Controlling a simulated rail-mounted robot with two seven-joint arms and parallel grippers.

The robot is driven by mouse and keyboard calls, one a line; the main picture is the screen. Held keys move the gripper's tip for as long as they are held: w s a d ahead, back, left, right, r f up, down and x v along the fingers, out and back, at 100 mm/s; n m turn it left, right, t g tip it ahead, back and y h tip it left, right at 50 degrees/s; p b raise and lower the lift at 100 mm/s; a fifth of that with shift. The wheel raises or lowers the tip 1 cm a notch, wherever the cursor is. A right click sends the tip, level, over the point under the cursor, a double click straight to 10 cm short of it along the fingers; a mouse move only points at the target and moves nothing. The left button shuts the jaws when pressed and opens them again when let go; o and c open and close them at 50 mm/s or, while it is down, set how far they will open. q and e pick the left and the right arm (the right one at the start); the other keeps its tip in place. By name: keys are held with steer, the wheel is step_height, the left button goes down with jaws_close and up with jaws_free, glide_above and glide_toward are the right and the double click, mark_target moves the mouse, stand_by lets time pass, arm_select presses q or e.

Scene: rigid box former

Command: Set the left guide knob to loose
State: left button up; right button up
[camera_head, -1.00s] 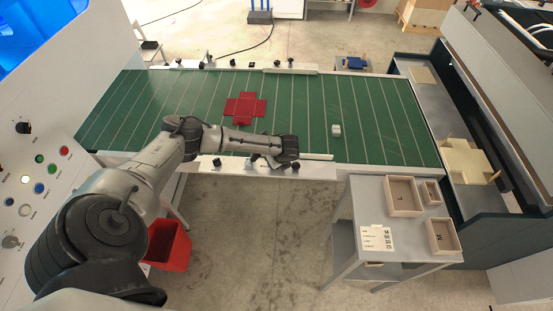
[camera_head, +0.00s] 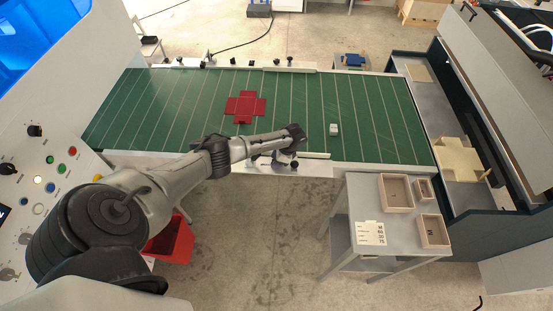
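Two white guide rails flank the green conveyor, one along its near edge (camera_head: 318,155) and one along its far edge (camera_head: 300,69). Small black knobs stand on both; on the near rail one (camera_head: 294,164) shows just below my wrist and another (camera_head: 254,157) a little to its left. On the far rail a knob (camera_head: 233,62) stands clear with several others. The view does not show which knob is the left guide's or whether it is loose. My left gripper (camera_head: 297,134) is over the conveyor's near edge; its fingers are hidden. My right gripper is not in view.
A red cross-shaped blank (camera_head: 246,106) and a small white block (camera_head: 334,129) lie on the conveyor. A grey table (camera_head: 350,205) with wooden trays stands at the near right. A red bin (camera_head: 172,242) and a control panel (camera_head: 30,195) are at the left.

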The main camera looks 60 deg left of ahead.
arm_select(q)
steer(key=n+h, duration=0.1)
steer(key=n, duration=0.2)
steer(key=shift+n+g, duration=0.4)
steer(key=shift+n+h, duration=0.4)
steer(key=shift+n, duration=0.5)
steer(key=o, duration=0.9)
steer(key=shift+a+v, duration=0.1)
steer(key=shift+v, duration=3.35)
steer(key=shift+a+v, duration=0.15)
steer(key=shift+v, duration=3.3)
